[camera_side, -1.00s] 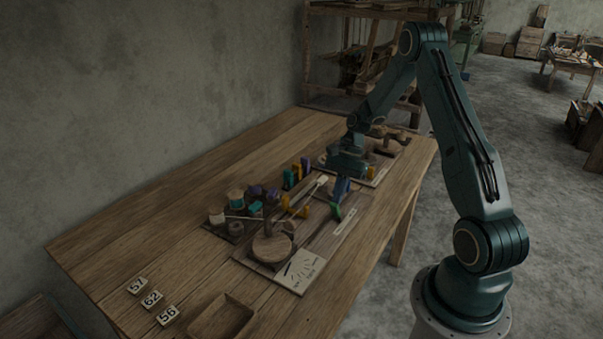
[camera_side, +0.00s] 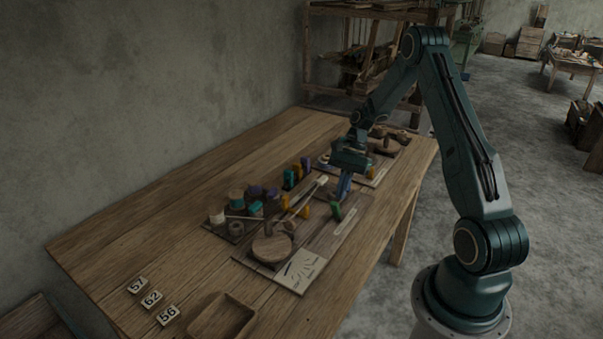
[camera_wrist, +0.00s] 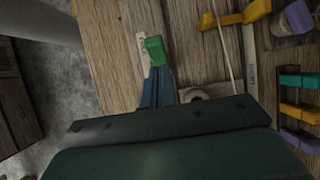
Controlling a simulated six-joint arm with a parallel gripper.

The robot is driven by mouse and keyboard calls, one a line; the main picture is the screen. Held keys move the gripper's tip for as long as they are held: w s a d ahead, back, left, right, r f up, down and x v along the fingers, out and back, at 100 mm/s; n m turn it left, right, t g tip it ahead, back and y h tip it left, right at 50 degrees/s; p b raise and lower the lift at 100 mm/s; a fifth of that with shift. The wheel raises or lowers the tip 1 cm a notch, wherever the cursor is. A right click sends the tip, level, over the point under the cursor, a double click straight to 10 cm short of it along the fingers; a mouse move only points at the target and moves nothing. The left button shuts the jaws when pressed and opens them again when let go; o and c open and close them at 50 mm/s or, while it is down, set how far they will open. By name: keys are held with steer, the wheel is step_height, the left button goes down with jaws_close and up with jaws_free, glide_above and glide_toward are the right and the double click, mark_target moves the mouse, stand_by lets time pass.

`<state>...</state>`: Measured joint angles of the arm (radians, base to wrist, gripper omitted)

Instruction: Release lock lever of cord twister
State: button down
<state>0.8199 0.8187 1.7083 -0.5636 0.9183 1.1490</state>
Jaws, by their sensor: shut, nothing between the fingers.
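The cord twister's board (camera_side: 318,240) lies on the bench, with a round wooden disc (camera_side: 272,249) near its front end. A small green-tipped piece, seemingly the lock lever (camera_side: 336,213), stands near the board's right edge. It shows as a green block in the wrist view (camera_wrist: 155,49). My gripper (camera_side: 343,193) points down just behind the green tip. Its blue fingers (camera_wrist: 157,85) are shut and empty, right beside the green block in the wrist view. I cannot tell whether they touch it. The lever's lower part is hard to make out.
Yellow pieces (camera_side: 305,211) and spools (camera_side: 236,197) stand left of my gripper. A second board with wooden parts (camera_side: 372,178) lies behind it. A tray (camera_side: 222,318) and number tiles (camera_side: 152,299) lie at the front. The bench's left side is clear.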

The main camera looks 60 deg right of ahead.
steer(key=shift+d+r, duration=0.2)
steer(key=shift+d, duration=0.35)
steer(key=shift+d+r, duration=0.2)
steer(key=shift+d, duration=0.3)
steer(key=a+v, duration=0.1)
steer(key=v, duration=0.9)
steer(key=shift+r, duration=0.4)
steer(key=shift+a+r, duration=0.1)
steer(key=shift+a, duration=0.05)
steer(key=s+a+r+n+t+h, duration=0.15)
steer(key=a+r+n, duration=0.25)
steer(key=a+r, duration=0.5)
steer(key=a+r+n+h, duration=0.2)
steer(key=a+r+n, duration=0.35)
steer(key=a, duration=0.65)
steer(key=s+a+n+t+h, duration=0.1)
steer(key=s+a+n, duration=0.3)
steer(key=s, duration=0.4)
steer(key=s+a+r+n+t+h, duration=0.1)
steer(key=s+a+n+t, duration=0.2)
steer(key=s, duration=0.5)
steer(key=shift+a+n, duration=0.65)
steer(key=shift+n, duration=0.1)
